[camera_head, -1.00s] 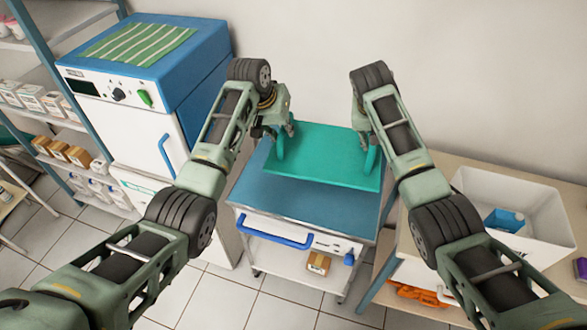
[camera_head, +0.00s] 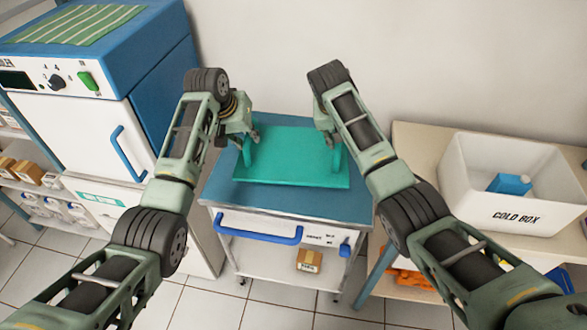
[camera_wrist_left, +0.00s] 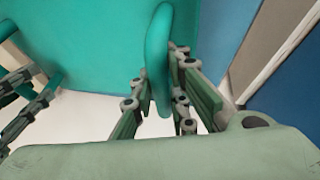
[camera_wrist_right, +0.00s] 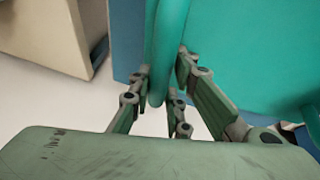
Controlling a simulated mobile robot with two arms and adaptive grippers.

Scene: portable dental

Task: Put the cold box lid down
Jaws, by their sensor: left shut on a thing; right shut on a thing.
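The cold box lid (camera_head: 295,160) is a flat teal panel with two upright loop handles. It is level and over the blue top of the trolley (camera_head: 270,198); I cannot tell whether it touches that top. My left gripper (camera_head: 250,140) is shut on the lid's left handle, which shows between the fingers in the left wrist view (camera_wrist_left: 158,65). My right gripper (camera_head: 331,142) is shut on the right handle, also seen in the right wrist view (camera_wrist_right: 160,50). The white cold box (camera_head: 475,185) stands open on the right, with a blue block (camera_head: 510,184) inside.
The wooden table (camera_head: 415,145) under the cold box adjoins the trolley's right. A white and blue cabinet (camera_head: 90,120) stands close on the left. A wall is behind the trolley. Bare trolley top shows in front of the lid.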

